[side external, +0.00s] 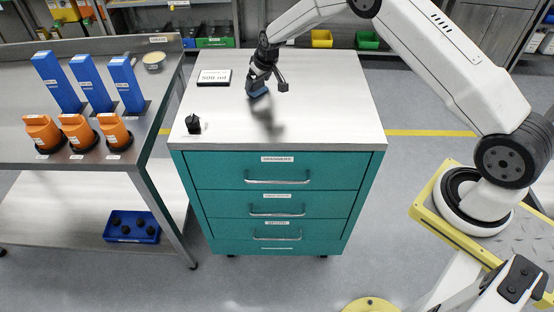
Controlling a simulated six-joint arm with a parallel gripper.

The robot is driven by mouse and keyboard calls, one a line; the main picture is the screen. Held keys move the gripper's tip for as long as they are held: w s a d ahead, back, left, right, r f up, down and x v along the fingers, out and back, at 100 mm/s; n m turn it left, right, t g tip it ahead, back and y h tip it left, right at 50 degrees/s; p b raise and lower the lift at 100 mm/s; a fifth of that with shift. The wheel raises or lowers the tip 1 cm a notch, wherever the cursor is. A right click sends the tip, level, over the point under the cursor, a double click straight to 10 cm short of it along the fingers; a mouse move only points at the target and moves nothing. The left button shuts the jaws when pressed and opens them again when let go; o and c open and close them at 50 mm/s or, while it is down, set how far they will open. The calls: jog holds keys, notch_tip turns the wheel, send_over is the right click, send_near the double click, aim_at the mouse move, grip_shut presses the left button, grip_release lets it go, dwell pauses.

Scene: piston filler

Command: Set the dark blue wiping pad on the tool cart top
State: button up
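The tool cart (279,170) stands in the middle with a pale, flat top (325,105) and teal drawers. My gripper (257,86) reaches over the cart top from the upper right, pointing down. The dark blue wiping pad (258,92) is at its fingertips, slightly tilted, and appears gripped. A blurred shadow lies on the top below and to the right of it. The small gap between pad and top, if any, is hard to judge. The fingers are dark and partly hide the pad.
A "500 ml" sign (214,77) lies left of the gripper on the cart top, and a small black knob-like part (193,124) stands near its front left. The left bench (20,85) holds blue blocks and orange parts. The cart top's right half is clear.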

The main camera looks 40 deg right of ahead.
jog(key=shift+r, duration=0.15)
jog(key=shift+s+r, duration=0.2)
jog(key=shift+r, duration=0.5)
jog(key=v, duration=1)
jog(key=shift+r, duration=0.3)
jog(key=shift+s, duration=0.15)
jog(key=s+a+g, duration=0.1)
jog(key=s+a, duration=0.2)
jog(key=s, duration=1.2)
jog(key=s+a+g, duration=0.1)
jog(key=s+a, duration=0.3)
jog(key=s, duration=1.2)
jog(key=shift+s, duration=0.1)
